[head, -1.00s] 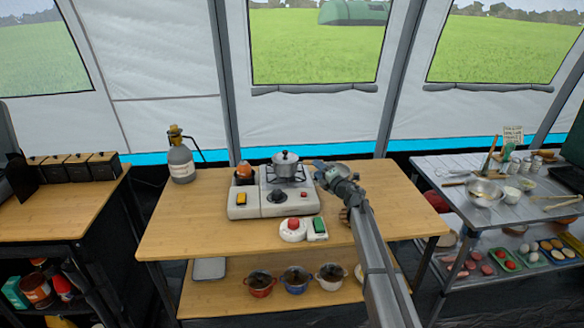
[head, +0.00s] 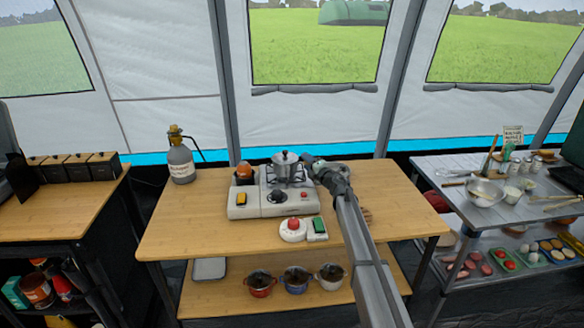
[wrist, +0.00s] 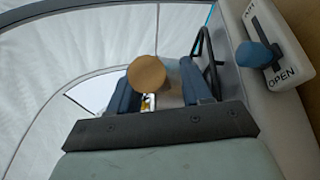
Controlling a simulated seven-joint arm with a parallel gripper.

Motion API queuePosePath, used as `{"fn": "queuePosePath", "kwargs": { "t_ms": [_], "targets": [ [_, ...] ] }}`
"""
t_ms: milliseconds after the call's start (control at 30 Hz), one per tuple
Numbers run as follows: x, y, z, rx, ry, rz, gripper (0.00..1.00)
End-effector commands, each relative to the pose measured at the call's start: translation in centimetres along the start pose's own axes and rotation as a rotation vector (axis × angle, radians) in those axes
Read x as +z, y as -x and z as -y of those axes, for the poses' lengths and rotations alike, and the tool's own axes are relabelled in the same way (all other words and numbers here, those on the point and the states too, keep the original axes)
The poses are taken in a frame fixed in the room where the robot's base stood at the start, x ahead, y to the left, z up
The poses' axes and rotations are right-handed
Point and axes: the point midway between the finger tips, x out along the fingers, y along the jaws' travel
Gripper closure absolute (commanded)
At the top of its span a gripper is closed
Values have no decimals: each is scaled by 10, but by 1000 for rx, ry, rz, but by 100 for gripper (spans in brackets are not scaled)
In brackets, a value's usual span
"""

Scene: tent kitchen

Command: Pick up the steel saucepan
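The steel saucepan (head: 285,160), with a dark knob on top, stands on the burner of the white stove (head: 250,208) in the head view. My gripper (head: 308,162) is just right of the pan at about its height; contact cannot be told. In the wrist view my gripper (wrist: 160,88) is open, its blue fingers apart. A round brown end (wrist: 147,73) shows between the fingertips, with a grey surface partly visible beyond it. I cannot tell whether the brown end belongs to the saucepan.
A dark burner support (wrist: 208,58) and a valve plate marked OPEN (wrist: 277,50) lie close beside the right finger. A brown-topped item (head: 245,170) stands at the stove's left.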

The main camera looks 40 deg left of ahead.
Motion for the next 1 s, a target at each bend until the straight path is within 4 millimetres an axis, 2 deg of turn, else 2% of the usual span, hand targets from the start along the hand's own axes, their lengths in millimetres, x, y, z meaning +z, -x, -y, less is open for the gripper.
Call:
{"fn": "queuePosePath", "kwargs": {
  "t_ms": [33,500,1000],
  "targets": [
    [0,0,0,0,0,0,57],
    [0,0,0,0,0,0,100],
    [0,0,-1,1,-1,0,100]
  ]
}}
